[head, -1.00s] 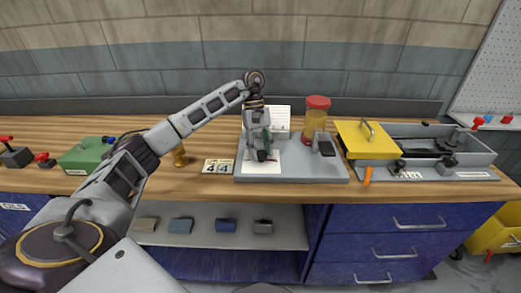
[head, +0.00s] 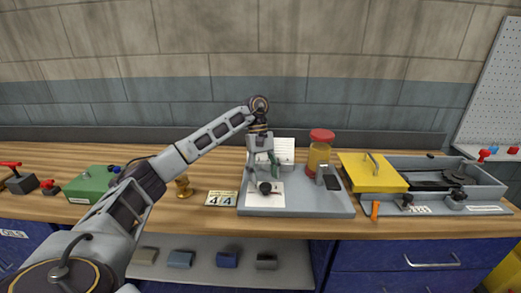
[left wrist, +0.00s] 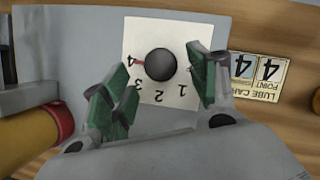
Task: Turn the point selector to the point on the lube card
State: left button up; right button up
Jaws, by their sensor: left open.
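The point selector is a dark round knob (head: 265,187) on a white dial sheet (head: 276,199) on the grey panel. In the left wrist view the knob (left wrist: 160,64) sits on the sheet with numbers 1 to 4, and a red mark shows near the 4. My left gripper (head: 263,163) is open above the knob, apart from it. In the left wrist view its green fingertips (left wrist: 158,78) spread to either side of the knob. The lube card (head: 221,198) lies left of the panel and reads 4 at POINT (left wrist: 268,76). My right gripper is not in view.
A red-lidded yellow jar (head: 319,153) and a dark block stand right of the dial. A yellow lid (head: 372,172) lies by a grey tray (head: 430,165). A brass piece (head: 183,188) and a green box (head: 92,184) stand to the left.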

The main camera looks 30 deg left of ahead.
pick_arm(q)
jog(key=v, duration=0.9)
dwell(0.8)
jog(key=shift+r, duration=0.15)
dwell(0.7)
